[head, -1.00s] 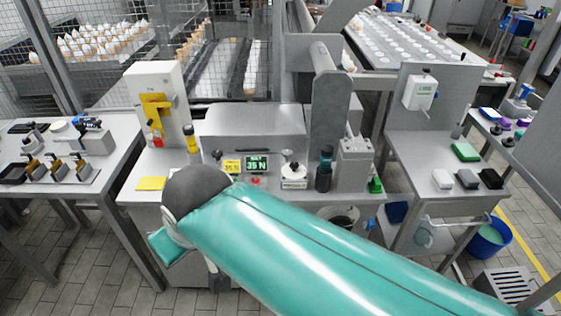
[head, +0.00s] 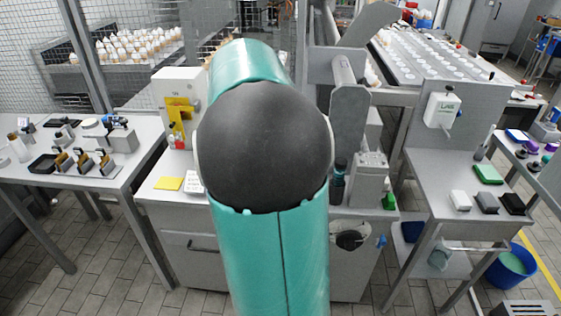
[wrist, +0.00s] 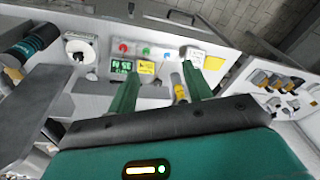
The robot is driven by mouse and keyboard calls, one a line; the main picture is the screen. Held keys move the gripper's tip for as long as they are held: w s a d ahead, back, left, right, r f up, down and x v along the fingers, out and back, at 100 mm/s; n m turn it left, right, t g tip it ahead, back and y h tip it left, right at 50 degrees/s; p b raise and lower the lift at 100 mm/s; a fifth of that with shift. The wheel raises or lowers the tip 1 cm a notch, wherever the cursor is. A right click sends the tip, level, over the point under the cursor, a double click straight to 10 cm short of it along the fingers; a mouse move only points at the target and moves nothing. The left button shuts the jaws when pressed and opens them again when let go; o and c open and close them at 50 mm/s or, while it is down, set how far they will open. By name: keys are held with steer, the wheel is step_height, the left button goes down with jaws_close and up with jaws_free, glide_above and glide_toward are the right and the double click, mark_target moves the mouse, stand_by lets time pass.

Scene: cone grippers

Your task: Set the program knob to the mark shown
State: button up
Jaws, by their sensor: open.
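The likely program knob, a round white dial with a dark centre (wrist: 80,50), is on the grey machine at the upper left of the wrist view. Its pointer setting is too small to read. A green-lit display (wrist: 122,66) and a yellow label (wrist: 147,67) are to its right. My gripper (wrist: 160,72) is open and empty, its two green fingers extending over the panel, to the right of the dial and apart from it. In the head view my arm hides the dial, display and gripper.
Small red, green and blue buttons (wrist: 146,50) line the panel. A teal-and-black bottle (wrist: 28,47) stands beside the dial. Side tables hold tools (head: 85,160) at left and blocks (head: 487,202) at right.

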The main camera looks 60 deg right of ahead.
steer(key=s+d+f+m+g, duration=0.1)
steer(key=s+d+f, duration=0.2)
steer(key=d, duration=0.5)
steer(key=s+d+f+m, duration=0.1)
steer(key=s+d+f, duration=0.3)
steer(key=d, duration=0.4)
steer(key=s+d+f+m+g, duration=0.1)
steer(key=s+d+f, duration=0.2)
steer(key=d, duration=0.4)
steer(key=f, duration=1.3)
steer(key=shift+s+d+f, duration=0.15)
steer(key=shift+d+f, duration=0.05)
steer(key=shift+f, duration=0.05)
steer(key=c, duration=1)
